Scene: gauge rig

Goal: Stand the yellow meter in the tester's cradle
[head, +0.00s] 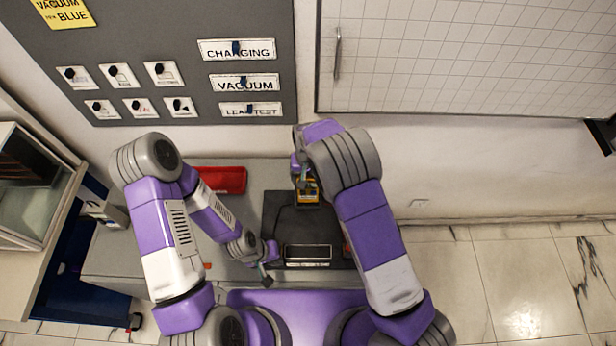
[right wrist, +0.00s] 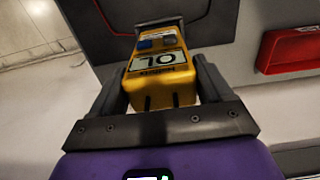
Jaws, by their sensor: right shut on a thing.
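The yellow meter (head: 307,191) is at the far edge of the dark tester (head: 282,222). It also shows in the right wrist view (right wrist: 162,88), with its display facing the camera, between the two fingers of my right gripper (right wrist: 160,92). That gripper is shut on it, and my right arm hides part of it in the head view. A dark piece lies at the meter's far end; I cannot tell whether it is the cradle or whether the meter touches it. My left gripper (head: 267,274) is low, left of the tester's near edge, its jaw gap unclear.
A red tray (head: 220,179) lies on the grey bench (head: 120,262), left of the tester, and shows in the right wrist view (right wrist: 290,48). A panel (head: 190,50) with labelled switches is on the wall behind. A blue-framed stand (head: 75,255) is at the left.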

